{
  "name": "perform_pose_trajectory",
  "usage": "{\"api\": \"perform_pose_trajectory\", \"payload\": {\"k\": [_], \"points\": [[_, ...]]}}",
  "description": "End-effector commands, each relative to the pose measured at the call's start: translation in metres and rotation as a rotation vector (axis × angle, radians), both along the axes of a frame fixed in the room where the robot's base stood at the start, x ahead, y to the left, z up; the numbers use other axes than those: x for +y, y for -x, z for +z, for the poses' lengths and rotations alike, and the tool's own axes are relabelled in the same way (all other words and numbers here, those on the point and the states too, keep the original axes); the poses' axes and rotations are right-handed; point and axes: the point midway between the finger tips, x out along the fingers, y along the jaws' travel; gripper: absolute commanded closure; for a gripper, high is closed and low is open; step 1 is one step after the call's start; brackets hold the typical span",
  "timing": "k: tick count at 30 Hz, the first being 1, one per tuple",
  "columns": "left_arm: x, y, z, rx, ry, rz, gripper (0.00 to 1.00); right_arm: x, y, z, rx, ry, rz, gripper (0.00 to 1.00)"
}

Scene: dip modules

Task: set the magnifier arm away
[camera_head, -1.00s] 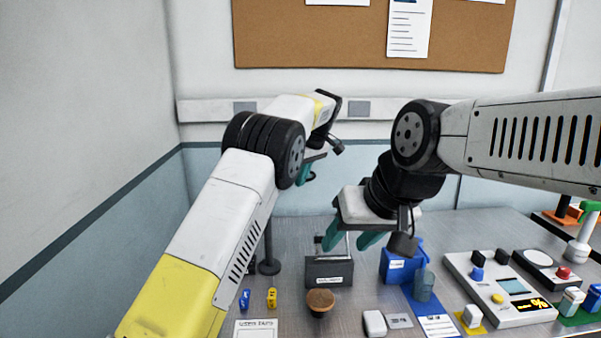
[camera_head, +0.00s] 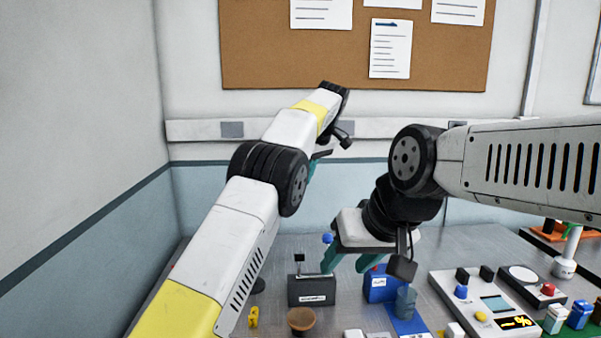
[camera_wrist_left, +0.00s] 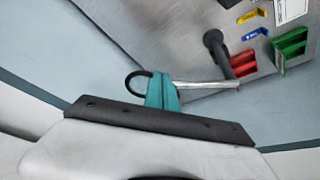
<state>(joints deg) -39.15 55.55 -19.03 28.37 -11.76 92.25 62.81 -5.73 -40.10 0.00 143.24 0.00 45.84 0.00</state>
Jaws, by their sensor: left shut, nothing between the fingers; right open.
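The magnifier arm shows in the left wrist view as a silver bar (camera_wrist_left: 205,85) with a black ring (camera_wrist_left: 138,80) at one end and a black post (camera_wrist_left: 214,42) near the other. In the head view its round dark base (camera_head: 259,286) is mostly hidden behind my left arm. My left gripper (camera_wrist_left: 162,92) is shut with teal fingers right by the ring end of the bar; whether they touch cannot be told. In the head view this gripper (camera_head: 318,160) is mostly hidden by its own arm. My right gripper (camera_head: 345,266) is open and empty above the table.
Below my right gripper stand a dark labelled box (camera_head: 312,291) and a blue bin (camera_head: 380,284). A brown round-topped thing (camera_head: 302,319) and a yellow piece (camera_head: 253,317) lie in front. A control panel (camera_head: 497,303) is at right. Red (camera_wrist_left: 243,64) and green (camera_wrist_left: 290,47) holders stand near the post.

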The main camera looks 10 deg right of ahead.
Motion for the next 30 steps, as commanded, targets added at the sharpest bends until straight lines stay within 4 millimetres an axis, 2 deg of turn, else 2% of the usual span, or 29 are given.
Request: {"api": "perform_pose_trajectory", "payload": {"k": [8, 23, 26, 29, 30], "points": [[-0.006, 0.003, 0.015, 0.000, 0.000, 0.000, 1.00, 0.000, 0.000, 0.000, 0.000, 0.000, 0.000, 0.51], [-0.006, 0.006, 0.018, 0.002, 0.000, -0.001, 1.00, 0.000, 0.000, 0.000, 0.000, 0.000, 0.000, 0.51], [0.002, 0.004, 0.023, 0.006, 0.007, -0.004, 1.00, 0.000, 0.000, 0.000, 0.000, 0.000, 0.000, 0.51], [0.027, 0.002, 0.038, 0.016, 0.027, -0.020, 1.00, 0.000, 0.000, 0.000, 0.000, 0.000, 0.000, 0.51], [0.041, 0.002, 0.046, 0.021, 0.041, -0.031, 1.00, 0.000, 0.000, 0.000, 0.000, 0.000, 0.000, 0.51]]}}
